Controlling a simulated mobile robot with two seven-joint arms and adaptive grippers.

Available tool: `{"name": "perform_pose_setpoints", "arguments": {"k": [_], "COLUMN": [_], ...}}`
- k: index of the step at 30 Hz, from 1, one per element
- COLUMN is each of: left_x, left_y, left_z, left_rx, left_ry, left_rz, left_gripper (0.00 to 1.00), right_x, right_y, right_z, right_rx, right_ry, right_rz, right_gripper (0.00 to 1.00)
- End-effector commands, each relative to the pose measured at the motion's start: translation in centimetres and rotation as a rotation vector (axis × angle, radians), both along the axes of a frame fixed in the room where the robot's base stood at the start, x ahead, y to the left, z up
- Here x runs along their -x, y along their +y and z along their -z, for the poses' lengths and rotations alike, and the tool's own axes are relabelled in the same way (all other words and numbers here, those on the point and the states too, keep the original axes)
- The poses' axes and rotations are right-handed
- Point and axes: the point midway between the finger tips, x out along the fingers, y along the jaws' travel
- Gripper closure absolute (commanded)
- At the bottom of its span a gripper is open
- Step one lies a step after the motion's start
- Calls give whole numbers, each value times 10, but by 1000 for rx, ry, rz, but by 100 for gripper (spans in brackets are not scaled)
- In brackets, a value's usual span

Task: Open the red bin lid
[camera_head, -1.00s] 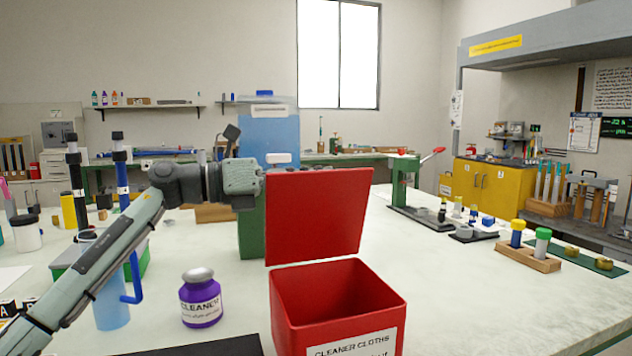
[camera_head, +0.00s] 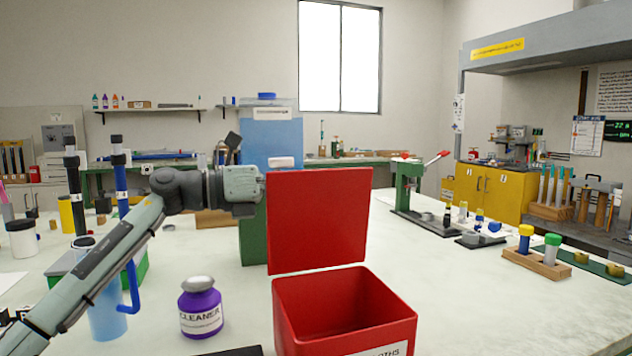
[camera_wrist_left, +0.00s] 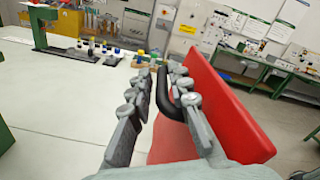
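The red bin (camera_head: 345,310) stands at the front of the white table, its mouth open. Its red lid (camera_head: 318,220) stands raised, roughly upright, at the bin's back edge. My left gripper (camera_wrist_left: 161,76) is behind the lid, and in the head view the lid hides its fingertips. In the left wrist view, its fingers are apart on either side of a black handle (camera_wrist_left: 166,98), with the red lid (camera_wrist_left: 222,105) at the right. The handle looks closer to the right finger. My right gripper is in neither view.
A purple cleaner bottle (camera_head: 201,308) stands left of the bin. A blue jug (camera_head: 108,312) is under my left arm. A large blue container (camera_head: 272,138) is behind the lid. A green press (camera_head: 408,190) stands farther right.

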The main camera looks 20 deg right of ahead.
Motion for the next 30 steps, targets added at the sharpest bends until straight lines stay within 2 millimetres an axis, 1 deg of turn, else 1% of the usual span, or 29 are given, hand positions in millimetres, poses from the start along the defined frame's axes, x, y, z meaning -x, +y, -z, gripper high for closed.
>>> {"name": "perform_pose_setpoints", "arguments": {"k": [1, 2, 10, 14, 17, 24, 27, 30], "left_x": [0, 0, 0, 0, 0, 2, 3, 4], "left_y": [0, 0, 0, 10, 26, 78, 96, 109], "left_z": [-1, -1, -3, -4, -3, -3, -3, -3], "left_rx": [2, 2, 5, 6, 6, 3, 4, 4], "left_ry": [-1, -1, -2, -2, -2, -2, -2, -1], "left_rz": [-1, 0, 0, -1, -3, -4, -3, -2], "left_gripper": [72, 69, 69, 69, 69, 69, 69, 69], "right_x": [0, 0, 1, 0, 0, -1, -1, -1], "right_y": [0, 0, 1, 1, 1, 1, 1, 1], "right_z": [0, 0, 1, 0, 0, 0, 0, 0], "right_rx": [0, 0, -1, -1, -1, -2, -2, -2], "right_ry": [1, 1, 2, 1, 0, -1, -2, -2], "right_rz": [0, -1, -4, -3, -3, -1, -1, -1], "right_gripper": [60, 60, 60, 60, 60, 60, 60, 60]}}
